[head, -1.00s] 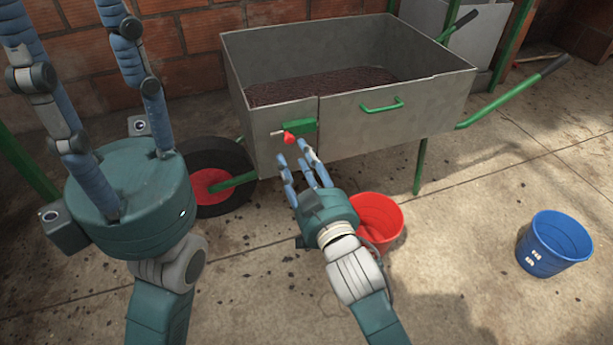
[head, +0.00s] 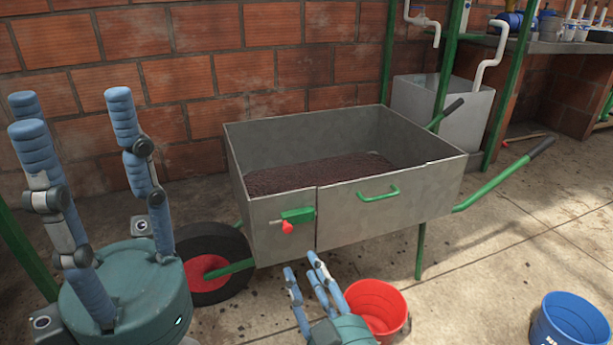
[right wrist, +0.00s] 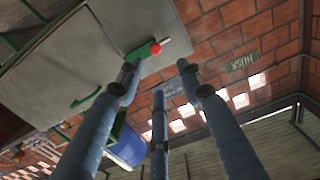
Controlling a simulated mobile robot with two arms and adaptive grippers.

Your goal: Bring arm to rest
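My left gripper (head: 72,112) stands large at the left, its blue fingers pointing up and spread apart. It is open and empty, in front of the brick wall and left of the cart. My right gripper (head: 303,268) is low in the middle, in front of and below the cart's red knob (head: 287,227). Its fingers are apart with nothing between them. The right wrist view shows these fingers (right wrist: 158,80) spread, with the red knob (right wrist: 155,48) beyond them, apart from them. Both forearms are mostly out of the head view.
The grey metal cart (head: 260,235) holds dark brown material. Its green handle bar (head: 490,190) sticks out right. A red bucket (head: 395,315) is beside my right gripper and a blue bucket (head: 570,330) farther right. The brick wall (head: 290,60) closes the back.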

